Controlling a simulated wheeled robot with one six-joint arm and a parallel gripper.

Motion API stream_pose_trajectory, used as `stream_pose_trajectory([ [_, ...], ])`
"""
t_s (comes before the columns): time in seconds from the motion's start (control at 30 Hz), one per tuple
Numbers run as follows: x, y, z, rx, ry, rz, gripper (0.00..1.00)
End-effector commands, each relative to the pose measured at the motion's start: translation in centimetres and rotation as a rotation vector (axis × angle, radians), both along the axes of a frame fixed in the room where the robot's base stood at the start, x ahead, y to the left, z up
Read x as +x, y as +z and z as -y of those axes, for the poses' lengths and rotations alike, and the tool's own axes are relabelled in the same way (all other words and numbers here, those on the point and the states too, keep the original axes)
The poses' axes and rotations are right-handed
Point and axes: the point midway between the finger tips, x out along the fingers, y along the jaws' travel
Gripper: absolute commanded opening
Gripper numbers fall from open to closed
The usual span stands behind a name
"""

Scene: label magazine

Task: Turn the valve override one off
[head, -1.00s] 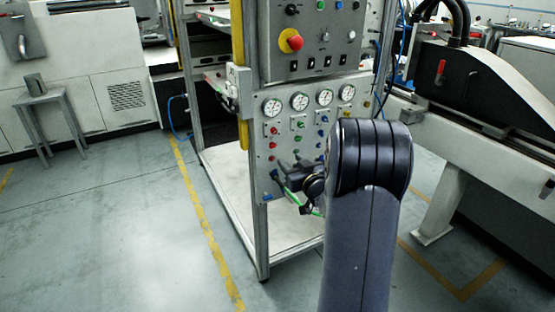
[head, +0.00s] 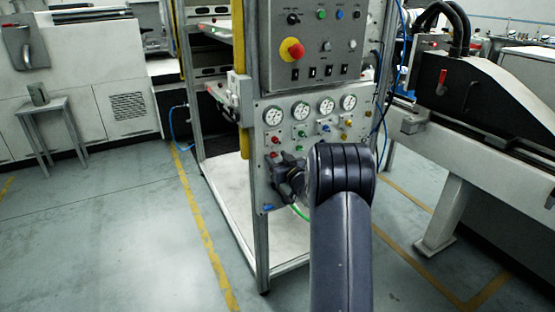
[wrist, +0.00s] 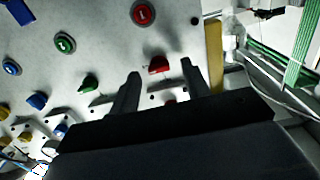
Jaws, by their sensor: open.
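The grey valve panel (head: 262,190) stands below the black-and-grey control box, with a row of gauges and rows of coloured knobs. In the wrist view a red knob (wrist: 158,65) sits between my fingertips, with space on both sides. My gripper (wrist: 160,69) is open and straddles it; I cannot tell whether a finger touches. Another red part (wrist: 170,102) shows below it, mostly hidden by my gripper. In the head view my gripper (head: 274,170) is at the panel's lower left, largely hidden by my arm. Labels are not readable, so I cannot tell which knob is override one.
Green (wrist: 88,82) and blue (wrist: 37,101) knobs stand to the left in the wrist view. A round red control (wrist: 143,12) is above. The red emergency button (head: 293,50) is on the box above.

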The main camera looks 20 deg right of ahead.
Motion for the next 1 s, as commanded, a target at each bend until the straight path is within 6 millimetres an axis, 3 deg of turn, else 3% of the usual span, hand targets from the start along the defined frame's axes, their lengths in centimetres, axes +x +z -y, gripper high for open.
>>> stream_pose_trajectory([
  [0.33, 0.36, -0.04, 0.0, 0.001, -0.001, -0.001, 0.45],
  [0.87, 0.34, -0.02, 0.0, 0.001, -0.001, -0.001, 0.02],
  [1.0, 0.34, -0.04, 0.0, -0.002, -0.001, -0.001, 0.0],
])
